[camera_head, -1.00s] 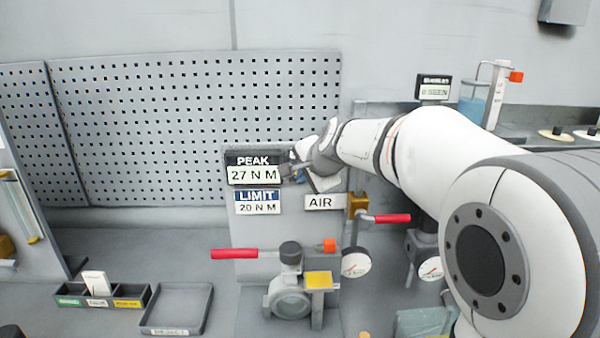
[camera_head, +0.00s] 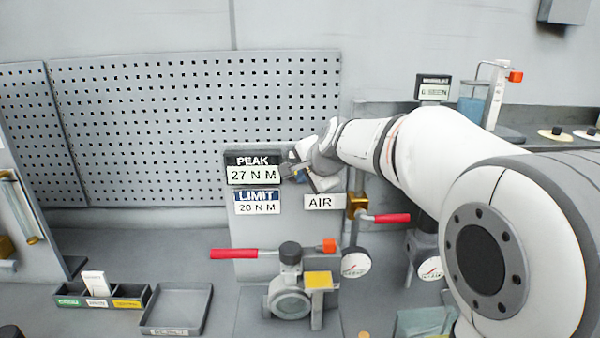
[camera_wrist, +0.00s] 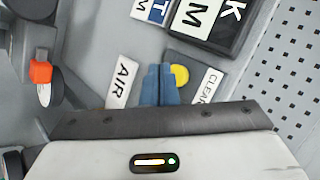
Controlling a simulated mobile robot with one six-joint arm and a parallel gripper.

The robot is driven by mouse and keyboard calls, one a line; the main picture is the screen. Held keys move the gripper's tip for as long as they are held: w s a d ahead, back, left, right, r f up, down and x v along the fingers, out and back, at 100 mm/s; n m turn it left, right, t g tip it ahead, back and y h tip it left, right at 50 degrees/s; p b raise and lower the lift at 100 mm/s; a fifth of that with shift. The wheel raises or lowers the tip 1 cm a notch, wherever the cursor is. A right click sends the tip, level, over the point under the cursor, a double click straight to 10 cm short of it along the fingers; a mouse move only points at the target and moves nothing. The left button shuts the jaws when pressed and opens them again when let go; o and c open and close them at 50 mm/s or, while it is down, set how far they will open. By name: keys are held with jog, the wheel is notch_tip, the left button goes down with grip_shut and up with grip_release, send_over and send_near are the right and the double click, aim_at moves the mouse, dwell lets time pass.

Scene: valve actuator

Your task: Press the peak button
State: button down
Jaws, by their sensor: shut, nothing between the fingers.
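The PEAK display (camera_head: 253,169) reads 27 N M on the grey panel; part of it shows in the wrist view (camera_wrist: 212,22). In the head view my gripper (camera_head: 288,172) is at the display's right edge and the button is hidden.
A LIMIT display (camera_head: 257,202) reads 20 N M under PEAK. An AIR label (camera_head: 324,202) is close to my fingers. Red lever handles (camera_head: 234,253) and (camera_head: 391,218) stick out lower down. An empty tray (camera_head: 205,315) lies on the bench.

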jog(key=shift+w, duration=0.1)
jog(key=shift+w, duration=0.3)
jog(key=shift+w, duration=0.55)
dwell(1.0)
jog(key=shift+s, duration=0.95)
jog(key=s+b, duration=0.1)
jog(key=s, duration=0.4)
dwell(0.8)
